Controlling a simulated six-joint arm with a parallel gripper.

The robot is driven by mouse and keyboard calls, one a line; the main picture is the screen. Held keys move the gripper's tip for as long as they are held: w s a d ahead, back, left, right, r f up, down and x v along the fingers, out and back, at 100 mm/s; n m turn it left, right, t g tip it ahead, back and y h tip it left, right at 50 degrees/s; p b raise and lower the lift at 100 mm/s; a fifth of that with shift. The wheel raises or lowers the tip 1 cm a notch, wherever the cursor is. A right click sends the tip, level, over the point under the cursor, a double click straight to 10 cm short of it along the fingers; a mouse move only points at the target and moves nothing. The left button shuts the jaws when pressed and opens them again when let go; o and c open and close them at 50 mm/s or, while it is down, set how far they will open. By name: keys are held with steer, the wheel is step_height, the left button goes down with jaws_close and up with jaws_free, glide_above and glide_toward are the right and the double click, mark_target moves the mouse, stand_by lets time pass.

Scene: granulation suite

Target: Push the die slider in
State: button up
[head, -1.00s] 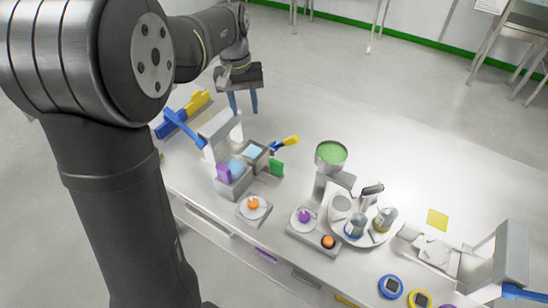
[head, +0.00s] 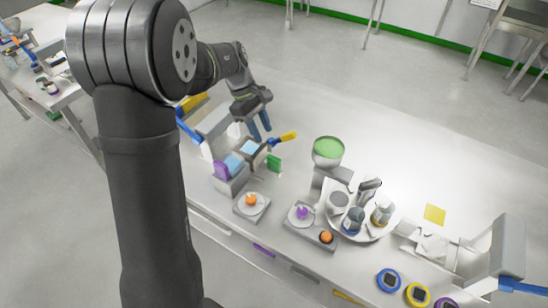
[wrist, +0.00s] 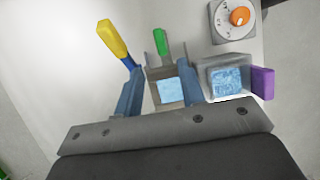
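No part is clearly marked as the die slider. A grey press-like unit with light-blue inset faces stands left of centre on the table. It has a purple block (head: 221,169) on its near side, a green tab (head: 273,163) and a yellow-and-blue handle (head: 287,137). My gripper (head: 262,134) hangs just behind the unit, blue fingers pointing down. In the wrist view the fingers are apart, with an open grey frame with a light-blue face (wrist: 172,88) showing between them and the green tab (wrist: 160,42) beyond. The left finger appears close to the yellow handle (wrist: 112,38); contact is unclear.
An orange-knob dial (head: 251,201) sits in front of the unit. A green-topped hopper (head: 328,150) and a round tray of containers (head: 375,231) stand to the right. A grey post and blue lever stand left. The table behind the hopper is clear.

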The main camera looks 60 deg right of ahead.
mark_target(274, 158)
steer(key=x, duration=1.1)
steer(key=shift+f, duration=0.15)
jaws_close()
